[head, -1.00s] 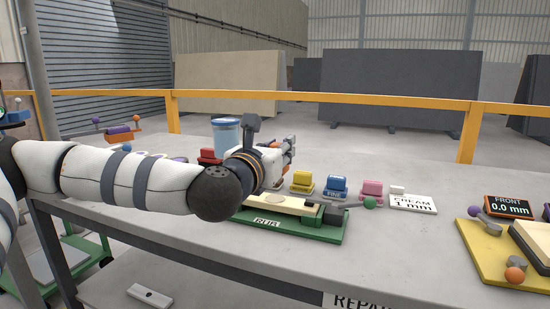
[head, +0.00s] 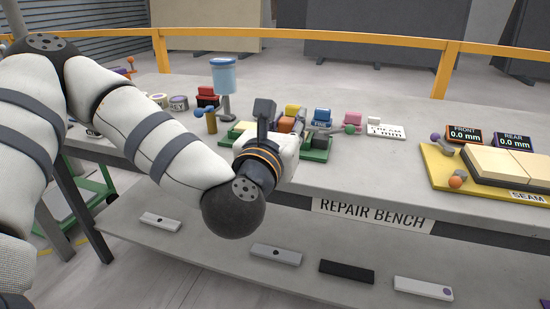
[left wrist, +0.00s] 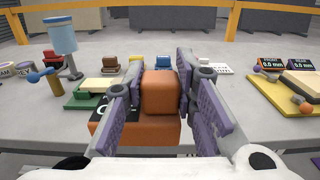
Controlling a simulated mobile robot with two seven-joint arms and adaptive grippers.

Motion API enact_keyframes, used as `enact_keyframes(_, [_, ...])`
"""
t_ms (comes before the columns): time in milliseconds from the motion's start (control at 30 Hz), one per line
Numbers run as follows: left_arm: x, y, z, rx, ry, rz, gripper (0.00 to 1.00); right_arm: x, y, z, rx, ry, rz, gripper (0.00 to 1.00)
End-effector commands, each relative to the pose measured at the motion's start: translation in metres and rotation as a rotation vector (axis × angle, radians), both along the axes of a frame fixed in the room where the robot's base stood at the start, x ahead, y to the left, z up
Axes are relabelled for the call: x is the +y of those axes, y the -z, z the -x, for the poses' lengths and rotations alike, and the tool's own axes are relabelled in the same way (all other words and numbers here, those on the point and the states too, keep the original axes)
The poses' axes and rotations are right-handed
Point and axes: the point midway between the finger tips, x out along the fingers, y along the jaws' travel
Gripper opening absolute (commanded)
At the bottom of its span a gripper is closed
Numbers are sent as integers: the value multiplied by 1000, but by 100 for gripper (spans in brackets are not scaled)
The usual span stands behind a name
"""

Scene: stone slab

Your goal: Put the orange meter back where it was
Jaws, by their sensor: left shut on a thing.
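The orange meter (left wrist: 160,92) is between the purple-padded fingers of my left gripper (left wrist: 158,74) in the left wrist view. The gripper is shut on its upright orange block. A wider orange base with a dark face on its left side shows below, partly hidden by the left finger. Whether the meter touches the bench cannot be told. My right gripper is not in view.
A blue cup (head: 223,76) on a post and red (head: 207,96), blue (head: 322,118) and pink (head: 353,120) blocks stand behind on the bench. A yellow board (head: 440,172) lies at right, near FRONT (head: 464,136) and REAR (head: 514,143) displays.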

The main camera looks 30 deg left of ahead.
Motion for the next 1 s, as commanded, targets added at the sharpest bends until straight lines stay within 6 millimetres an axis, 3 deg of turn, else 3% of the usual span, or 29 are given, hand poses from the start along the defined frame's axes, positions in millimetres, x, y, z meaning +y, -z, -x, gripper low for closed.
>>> enact_keyframes(233, [38,46,-70,16,-8,-4,0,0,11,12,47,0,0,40])
enact_keyframes(400, [53,85,-99,21,-4,-5,0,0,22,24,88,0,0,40])
enact_keyframes(633, [62,102,-115,12,-4,-2,0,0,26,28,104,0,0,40])
enact_keyframes(800, [62,134,-116,16,-2,-2,0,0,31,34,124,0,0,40])
enact_keyframes(1000, [62,131,-116,8,-3,0,0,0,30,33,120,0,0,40])
